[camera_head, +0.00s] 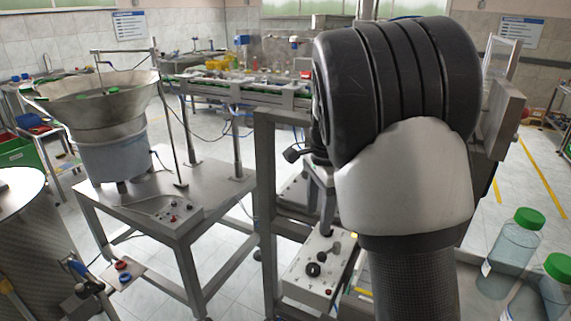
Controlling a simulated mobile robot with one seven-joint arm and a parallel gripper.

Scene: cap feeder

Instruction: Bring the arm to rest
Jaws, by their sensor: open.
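My arm (405,190) rises from the bottom edge right of the middle, close to the camera. A dark textured link, a white section and a large black ribbed joint show. The joint reaches almost to the top edge. My gripper is not in view. The arm hides much of the machine behind it.
A steel hopper bowl (95,100) with green caps stands on a metal table (155,205) at the left. A conveyor (245,92) runs along the back. A control box (318,268) sits by the arm. Bottles with green caps (516,240) stand at the lower right.

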